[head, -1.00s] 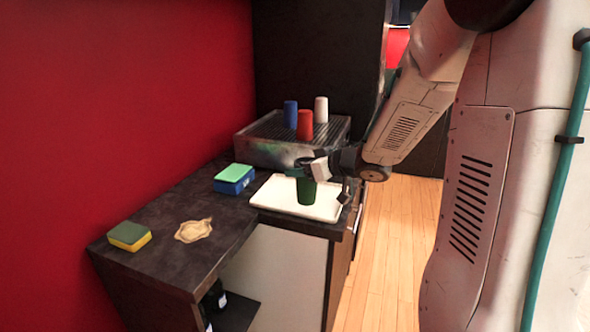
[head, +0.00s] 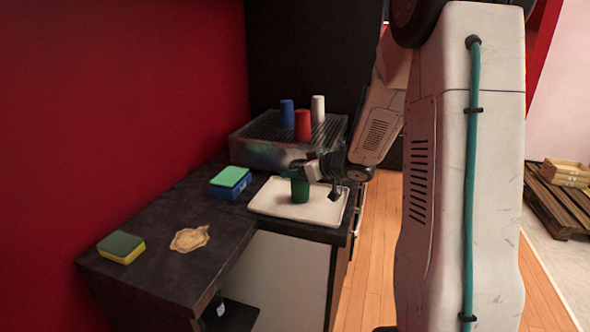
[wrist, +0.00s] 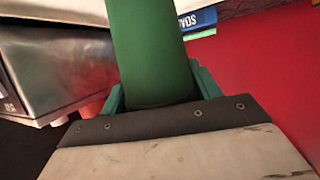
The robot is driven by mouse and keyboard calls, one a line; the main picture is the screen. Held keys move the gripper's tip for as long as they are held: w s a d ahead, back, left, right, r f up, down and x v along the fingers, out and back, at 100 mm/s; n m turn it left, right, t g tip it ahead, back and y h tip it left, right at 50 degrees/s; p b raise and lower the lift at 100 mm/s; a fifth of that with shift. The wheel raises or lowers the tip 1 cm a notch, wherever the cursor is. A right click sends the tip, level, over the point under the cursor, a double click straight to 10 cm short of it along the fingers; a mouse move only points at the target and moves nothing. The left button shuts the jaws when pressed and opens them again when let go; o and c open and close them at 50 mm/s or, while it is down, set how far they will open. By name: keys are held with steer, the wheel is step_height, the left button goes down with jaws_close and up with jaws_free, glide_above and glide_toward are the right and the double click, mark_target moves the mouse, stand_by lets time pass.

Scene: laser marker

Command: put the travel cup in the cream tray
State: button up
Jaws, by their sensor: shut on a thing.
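The travel cup, a dark green cup (head: 300,190), is upright over the cream tray (head: 270,203) in the head view. Whether its base touches the tray I cannot tell. My gripper (head: 301,172) is shut on the cup near its upper part. In the wrist view the green cup (wrist: 152,55) stands between the teal fingers of my gripper (wrist: 158,92). The cup's rim is partly hidden by the gripper in the head view.
A metal machine (head: 270,155) behind the tray carries a blue cup (head: 287,112), a red cup (head: 302,125) and a white cup (head: 318,108). Blue-green sponges (head: 230,182) lie left of the tray. A yellow sponge (head: 121,247) and a tan flat piece (head: 189,238) lie nearer.

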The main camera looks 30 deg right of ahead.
steer(key=o, duration=0.7)
steer(key=shift+f, duration=0.15)
